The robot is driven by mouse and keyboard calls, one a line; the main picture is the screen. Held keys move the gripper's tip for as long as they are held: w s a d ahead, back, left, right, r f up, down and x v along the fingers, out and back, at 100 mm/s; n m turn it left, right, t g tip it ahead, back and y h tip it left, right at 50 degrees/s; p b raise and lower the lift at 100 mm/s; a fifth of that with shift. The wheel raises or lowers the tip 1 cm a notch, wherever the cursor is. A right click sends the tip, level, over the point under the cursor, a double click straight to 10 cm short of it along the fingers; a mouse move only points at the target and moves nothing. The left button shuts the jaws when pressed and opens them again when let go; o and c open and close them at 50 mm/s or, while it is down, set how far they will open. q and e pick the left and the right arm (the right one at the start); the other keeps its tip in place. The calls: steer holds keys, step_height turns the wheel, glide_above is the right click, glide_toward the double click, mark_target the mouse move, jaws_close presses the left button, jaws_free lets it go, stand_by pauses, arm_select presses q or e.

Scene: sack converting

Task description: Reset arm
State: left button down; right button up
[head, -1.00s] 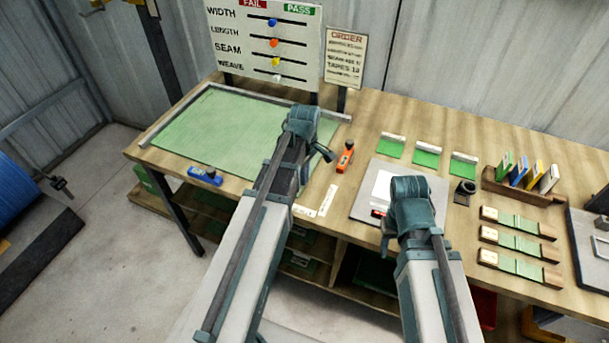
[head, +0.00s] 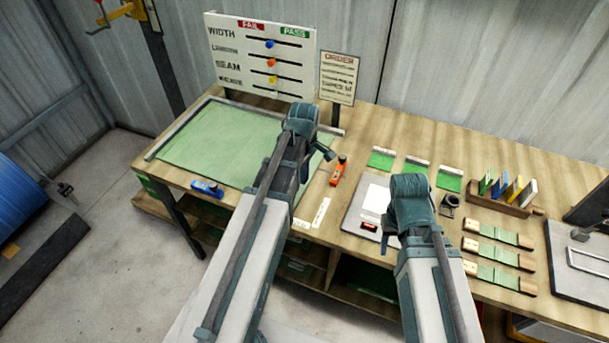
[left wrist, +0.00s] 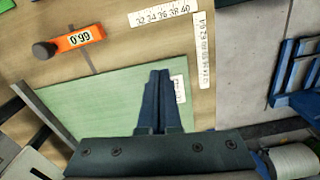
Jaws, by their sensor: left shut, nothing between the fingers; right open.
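My left arm reaches over the bench (head: 385,125), with its wrist above the right part of the green sheet (head: 215,140). My left gripper (left wrist: 160,75) is shut and empty in the left wrist view, its fingers together above the green sheet (left wrist: 95,100). In the head view its fingers are mostly hidden behind the wrist. My right gripper (head: 388,240) is open beside the grey plate (head: 352,222), which carries a white sheet (head: 376,198) and a small red-and-black item (head: 369,226). Its fingertips are only partly visible.
A blue tool (head: 207,188) and an orange gauge (head: 338,171) lie on the bench near the green sheet. Rulers (head: 321,212) lie between the arms. A FAIL/PASS board (head: 260,55) and an order sign (head: 338,78) stand behind. Sample strips (head: 498,255) and a card rack (head: 505,205) are at right.

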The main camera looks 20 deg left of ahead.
arm_select(q)
steer(key=shift+r+p, duration=0.35)
steer(key=shift+r, duration=0.35)
steer(key=s+d+m+y, duration=0.1)
steer(key=s+d+m, duration=1.3)
steer(key=d+m, duration=0.3)
steer(key=m, duration=0.2)
steer(key=shift+m, duration=0.4)
